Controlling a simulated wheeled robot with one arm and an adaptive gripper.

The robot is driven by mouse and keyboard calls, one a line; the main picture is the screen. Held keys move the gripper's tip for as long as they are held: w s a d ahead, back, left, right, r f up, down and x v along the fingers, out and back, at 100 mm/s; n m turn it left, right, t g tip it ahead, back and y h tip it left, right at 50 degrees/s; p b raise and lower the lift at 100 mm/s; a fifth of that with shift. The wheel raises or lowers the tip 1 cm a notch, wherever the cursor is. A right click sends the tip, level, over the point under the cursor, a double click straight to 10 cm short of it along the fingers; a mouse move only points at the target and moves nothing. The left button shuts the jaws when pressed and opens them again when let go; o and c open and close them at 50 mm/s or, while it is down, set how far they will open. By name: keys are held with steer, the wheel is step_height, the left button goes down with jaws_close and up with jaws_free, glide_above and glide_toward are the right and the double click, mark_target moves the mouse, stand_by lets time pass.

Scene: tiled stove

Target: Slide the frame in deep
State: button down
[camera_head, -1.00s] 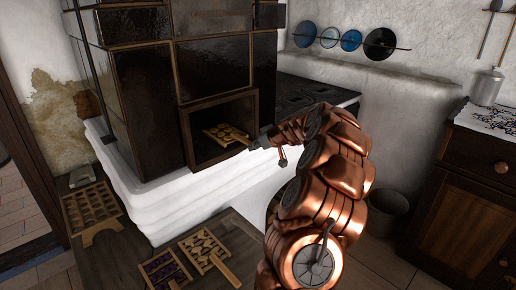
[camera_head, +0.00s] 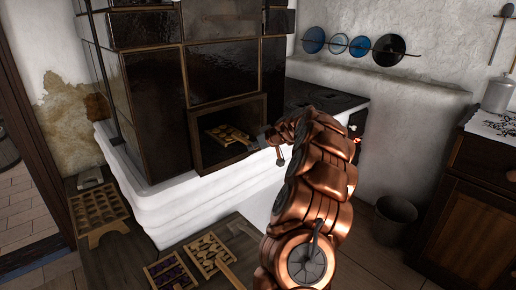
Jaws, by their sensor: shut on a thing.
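A small wooden frame (camera_head: 227,134) with pale pieces on it lies inside the mouth of the dark stove niche (camera_head: 203,157), its handle pointing out to the right. My gripper (camera_head: 262,142) is at the handle's end, at the niche's right front edge, and is shut on the frame's handle. The fingertips are small and dark in this view. Two more frames lie on the low bench: one with pale pieces (camera_head: 208,252) and one with dark purple pieces (camera_head: 170,274).
A wooden tray with several hollows (camera_head: 98,208) stands on the bench (camera_head: 125,262) at the left. The white stove ledge (camera_head: 190,205) runs below the niche. A bucket (camera_head: 396,218) and a wooden cabinet (camera_head: 470,215) stand at the right. Plates (camera_head: 388,50) sit on the wall rack.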

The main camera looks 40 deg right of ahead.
mark_target(249, 142)
steer(key=shift+w, duration=1.75)
steer(key=c, duration=0.9)
jaws_free()
steer(key=shift+v, duration=6)
